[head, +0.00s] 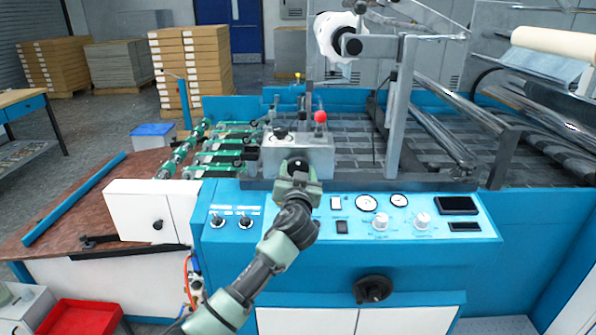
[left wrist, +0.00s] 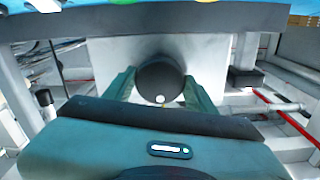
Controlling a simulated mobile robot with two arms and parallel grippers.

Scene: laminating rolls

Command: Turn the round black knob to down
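The round black knob (left wrist: 160,78) is on the front of a pale grey metal box (head: 315,155) on top of the machine. In the left wrist view it lies between the two green fingers of my left gripper (left wrist: 160,85). The fingers flank its left and right sides very closely; I cannot tell whether both press on it. A small white dot shows low on the knob's face. In the head view my left gripper (head: 298,172) is in front of the box and covers most of the knob. My right gripper is not in view.
Below is the blue control panel (head: 295,215) with gauges, switches and white dials (head: 380,221). A black handwheel (head: 373,289) is lower on the front. Green feeder parts (head: 222,145) lie to the left of the box.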

